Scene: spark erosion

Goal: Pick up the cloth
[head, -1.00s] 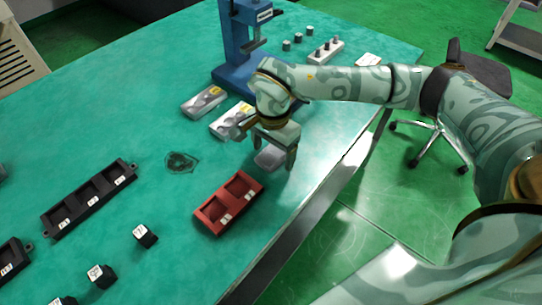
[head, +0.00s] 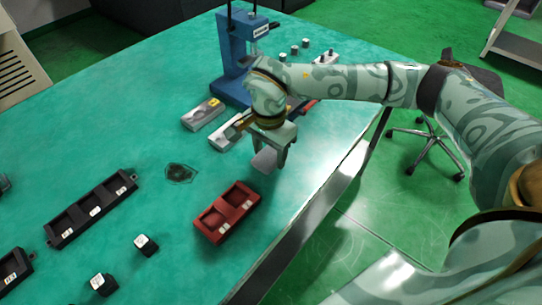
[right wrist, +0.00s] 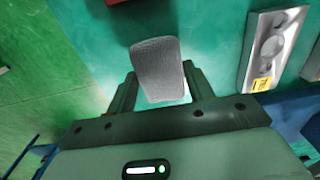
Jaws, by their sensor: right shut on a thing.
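The cloth is a small grey folded piece. In the head view the cloth (head: 265,160) hangs between the fingers of my right gripper (head: 269,156), near the back of the red tray. In the right wrist view the cloth (right wrist: 158,68) sticks out ahead of the right gripper (right wrist: 160,90), with a finger on each side. The right gripper is shut on it and appears to hold it above the green table. My left gripper is not in view.
A red two-pocket tray (head: 228,212) lies in front of the gripper. Grey metal blocks (head: 203,114) and a blue press (head: 236,60) stand behind. A black tray (head: 92,209) and small black blocks (head: 146,244) are at left. The table's right edge is close.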

